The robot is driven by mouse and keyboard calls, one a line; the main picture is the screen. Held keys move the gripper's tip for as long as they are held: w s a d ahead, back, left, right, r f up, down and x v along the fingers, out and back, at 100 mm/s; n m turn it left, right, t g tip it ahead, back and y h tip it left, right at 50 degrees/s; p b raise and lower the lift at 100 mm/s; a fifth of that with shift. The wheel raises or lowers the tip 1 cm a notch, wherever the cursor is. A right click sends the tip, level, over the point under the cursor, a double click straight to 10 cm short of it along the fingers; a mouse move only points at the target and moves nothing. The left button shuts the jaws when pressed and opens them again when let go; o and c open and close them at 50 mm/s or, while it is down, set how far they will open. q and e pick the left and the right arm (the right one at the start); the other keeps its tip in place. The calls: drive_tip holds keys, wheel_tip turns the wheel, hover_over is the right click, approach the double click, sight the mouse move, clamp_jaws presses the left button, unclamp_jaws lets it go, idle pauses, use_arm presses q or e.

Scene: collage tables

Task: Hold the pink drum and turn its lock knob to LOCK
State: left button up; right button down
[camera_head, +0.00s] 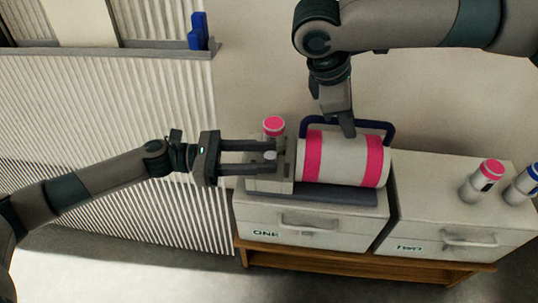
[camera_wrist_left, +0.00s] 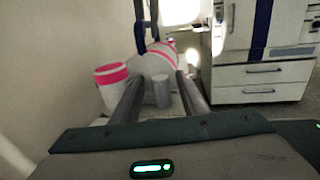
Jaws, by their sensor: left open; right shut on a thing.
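The pink drum (camera_head: 342,160) is a white cylinder with two pink bands, lying on its side on a dark base above the drawer marked ONE. My right gripper (camera_head: 347,130) comes down from above and is shut on the drum's blue handle (camera_head: 377,124). My left gripper (camera_head: 281,157) is open at the drum's left end, its fingers pointing right. The grey lock knob (camera_wrist_left: 161,90) stands between these fingers in the left wrist view, with gaps on both sides. The drum (camera_wrist_left: 160,54) shows behind it. I cannot read any LOCK mark.
A pink-topped canister (camera_head: 273,126) stands close behind my left fingers. Another pink-topped canister (camera_head: 482,181) and a blue-topped one (camera_head: 522,185) stand on the right cabinet (camera_head: 425,170). A shelf with a blue object (camera_head: 198,32) is at the upper left.

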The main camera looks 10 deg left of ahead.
drive_tip(key=shift+d, duration=0.1)
use_arm(q)
drive_tip(key=s+a, duration=0.1)
drive_tip(key=a, duration=0.9)
drive_tip(key=shift+s, duration=0.25)
use_arm(e)
drive_tip(key=c, duration=1.6)
unclamp_jaws()
drive_tip(key=shift+c, duration=0.2)
drive_tip(key=shift+r, duration=0.1)
use_arm(q)
drive_tip(key=shift+r+p, duration=2.2)
use_arm(e)
drive_tip(key=v, duration=1.7)
drive_tip(key=shift+a, duration=0.25)
